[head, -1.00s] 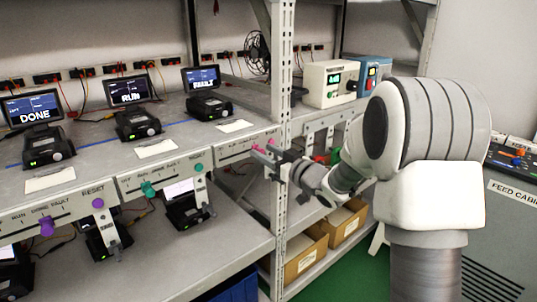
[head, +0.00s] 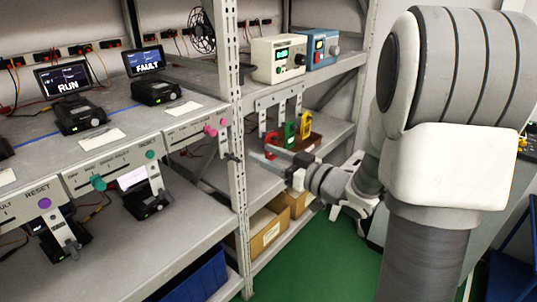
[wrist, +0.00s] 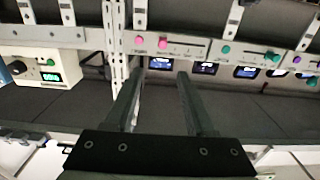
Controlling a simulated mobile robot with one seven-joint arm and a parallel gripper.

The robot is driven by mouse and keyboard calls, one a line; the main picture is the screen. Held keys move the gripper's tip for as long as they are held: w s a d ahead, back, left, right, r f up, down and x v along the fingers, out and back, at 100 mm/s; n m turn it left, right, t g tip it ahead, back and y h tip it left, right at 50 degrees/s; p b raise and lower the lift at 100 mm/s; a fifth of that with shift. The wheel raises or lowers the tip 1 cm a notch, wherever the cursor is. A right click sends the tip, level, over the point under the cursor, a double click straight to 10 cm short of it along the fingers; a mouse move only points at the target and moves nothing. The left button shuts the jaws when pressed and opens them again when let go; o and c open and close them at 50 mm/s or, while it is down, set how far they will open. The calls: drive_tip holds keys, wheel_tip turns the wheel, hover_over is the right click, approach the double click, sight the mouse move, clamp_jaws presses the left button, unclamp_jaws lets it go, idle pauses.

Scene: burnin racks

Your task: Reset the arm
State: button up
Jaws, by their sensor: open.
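My gripper (head: 262,154) is open and empty in the head view, held in front of the rack upright (head: 238,150), with my arm reaching in from the right. In the wrist view my gripper (wrist: 160,88) shows two dark fingers apart with nothing between them. The nearest selector strip (head: 195,134), with a pink slider knob (head: 210,130), lies just left of the fingers in the head view. I cannot tell whether the fingers touch the upright.
Testers read RUN (head: 66,82) and FAULT (head: 148,63) on the upper shelf. Cardboard bins (head: 268,230) sit low. Green floor (head: 320,262) is clear at lower right.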

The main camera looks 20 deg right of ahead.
drive_tip(key=shift+s+d, duration=0.1)
drive_tip(key=shift+s, duration=0.1)
drive_tip(key=s+d+r+m+g+h+p, duration=0.1)
drive_tip(key=s+d+r+m+h+p, duration=0.15)
drive_tip(key=r+h, duration=0.3)
drive_tip(key=s+d+r+m+g+h+p, duration=0.1)
drive_tip(key=s+d+r+m+h+p, duration=0.1)
drive_tip(key=d+r+m+h+p, duration=0.25)
drive_tip(key=s+a+g+p, duration=0.2)
drive_tip(key=s+a+g, duration=0.1)
drive_tip(key=s, duration=0.7)
drive_tip(key=s+a+r+g+p, duration=0.1)
drive_tip(key=s+a+g, duration=0.3)
drive_tip(key=s, duration=0.6)
drive_tip(key=shift+s+a+r+p, duration=0.25)
drive_tip(key=shift+a+p, duration=0.4)
drive_tip(key=shift+a, duration=0.45)
drive_tip(key=shift+a, duration=0.2)
